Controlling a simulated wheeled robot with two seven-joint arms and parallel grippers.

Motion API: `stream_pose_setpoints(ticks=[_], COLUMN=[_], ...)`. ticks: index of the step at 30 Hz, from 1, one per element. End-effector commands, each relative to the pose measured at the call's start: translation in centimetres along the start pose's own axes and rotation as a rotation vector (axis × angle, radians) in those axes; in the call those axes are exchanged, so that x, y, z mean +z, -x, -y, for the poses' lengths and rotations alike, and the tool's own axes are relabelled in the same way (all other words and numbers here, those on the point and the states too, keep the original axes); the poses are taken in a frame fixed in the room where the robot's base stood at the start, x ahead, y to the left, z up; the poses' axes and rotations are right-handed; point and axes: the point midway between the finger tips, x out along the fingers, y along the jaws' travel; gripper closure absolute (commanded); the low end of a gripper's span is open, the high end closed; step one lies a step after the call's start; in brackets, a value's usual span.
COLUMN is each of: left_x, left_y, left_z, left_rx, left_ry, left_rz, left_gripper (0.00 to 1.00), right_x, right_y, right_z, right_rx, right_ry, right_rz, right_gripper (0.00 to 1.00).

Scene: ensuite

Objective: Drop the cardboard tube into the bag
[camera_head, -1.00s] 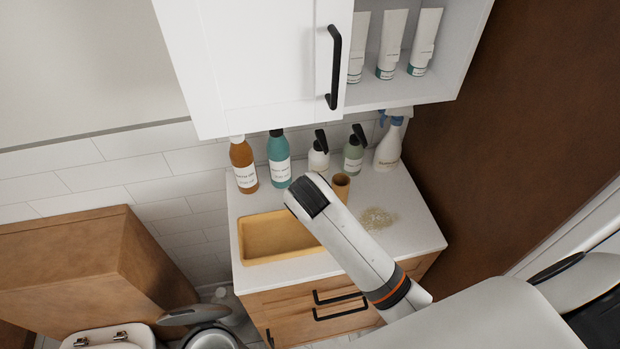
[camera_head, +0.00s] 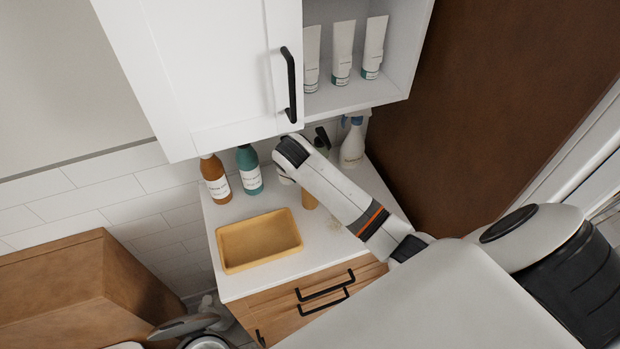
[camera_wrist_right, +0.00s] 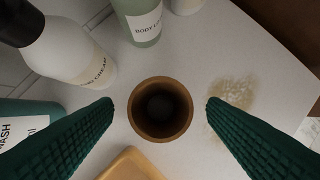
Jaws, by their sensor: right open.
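The cardboard tube (camera_head: 309,200) stands upright on the white counter, partly hidden behind my right arm in the head view. The right wrist view looks down into the tube's open round end (camera_wrist_right: 160,137). My right gripper (camera_wrist_right: 160,103) is open, its two green fingers on either side of the tube with a gap on each side. Its fingers are hidden by my arm in the head view. I cannot make out a bag in these frames. My left gripper is out of view.
A yellow tray (camera_head: 240,262) is on the counter beside the tube. An orange bottle (camera_head: 215,185), a teal bottle (camera_head: 249,180), pump bottles and a spray bottle (camera_head: 352,148) stand along the back. A white cabinet (camera_head: 215,65) hangs above. A brownish patch (camera_wrist_right: 232,93) marks the counter.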

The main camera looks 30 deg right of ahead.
Motion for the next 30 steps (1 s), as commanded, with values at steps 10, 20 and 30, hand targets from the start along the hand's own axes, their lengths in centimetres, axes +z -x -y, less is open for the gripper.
stream_pose_setpoints(ticks=[10,20,30], left_x=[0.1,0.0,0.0], left_y=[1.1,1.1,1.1], left_z=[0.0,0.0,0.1], left_rx=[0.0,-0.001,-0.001], left_ry=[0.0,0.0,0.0], left_rz=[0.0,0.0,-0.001], left_gripper=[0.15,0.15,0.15], right_x=[0.0,0.0,-0.1], right_y=[-4.2,-4.8,-4.8], right_z=[0.1,0.1,0.1], right_rx=[-0.004,-0.001,-0.002], right_ry=[0.0,0.0,0.0], right_rz=[0.0,0.0,0.0], right_gripper=[0.33,0.37,0.84])
